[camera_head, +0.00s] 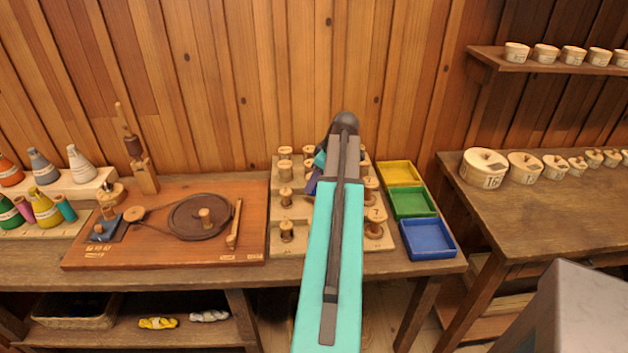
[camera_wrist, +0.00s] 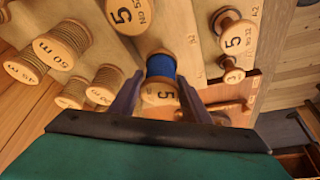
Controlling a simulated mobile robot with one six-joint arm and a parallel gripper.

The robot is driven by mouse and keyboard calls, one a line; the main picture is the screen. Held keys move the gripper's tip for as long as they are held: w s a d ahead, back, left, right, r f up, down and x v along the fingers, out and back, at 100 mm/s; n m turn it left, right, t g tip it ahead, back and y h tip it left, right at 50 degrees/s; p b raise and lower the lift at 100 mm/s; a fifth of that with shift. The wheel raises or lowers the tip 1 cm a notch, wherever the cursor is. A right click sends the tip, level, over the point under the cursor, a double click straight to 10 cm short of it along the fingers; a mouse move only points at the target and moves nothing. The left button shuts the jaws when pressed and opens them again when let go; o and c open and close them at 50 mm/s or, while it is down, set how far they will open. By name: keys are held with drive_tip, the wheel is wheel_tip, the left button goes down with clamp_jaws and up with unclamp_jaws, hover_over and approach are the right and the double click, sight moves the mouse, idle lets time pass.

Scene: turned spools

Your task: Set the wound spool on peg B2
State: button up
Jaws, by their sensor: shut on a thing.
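The wound spool (camera_wrist: 161,67) has blue thread and a pale wooden flange marked 5, shown in the wrist view. My gripper (camera_wrist: 160,84) is shut around it, with a dark purple finger on each side. Its far end is near the pale peg board (camera_wrist: 205,38); whether it touches the board or sits on a peg cannot be told. In the head view my gripper (camera_head: 314,182) is over the middle of the peg board (camera_head: 301,246), and my arm hides much of that area. A peg B2 cannot be made out.
Several other spools stand on the board close by, including one marked 5 (camera_wrist: 232,36) and a thread-wound one (camera_wrist: 65,45). Yellow (camera_head: 399,173), green (camera_head: 411,203) and blue (camera_head: 428,238) trays lie right of the board. A winding board (camera_head: 160,245) lies left.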

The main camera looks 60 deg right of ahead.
sight(314, 191)
drive_tip(key=shift+f+b, duration=0.7)
drive_tip(key=shift+f, duration=0.95)
drive_tip(key=shift+f+b, duration=0.3)
drive_tip(key=shift+f, duration=0.3)
idle(0.8)
drive_tip(key=o, duration=0.8)
drive_tip(key=shift+c, duration=0.2)
drive_tip(key=p+v, duration=0.5)
drive_tip(key=v, duration=0.6)
drive_tip(key=shift+p, duration=0.3)
drive_tip(key=shift+w+r, duration=0.15)
idle(0.9)
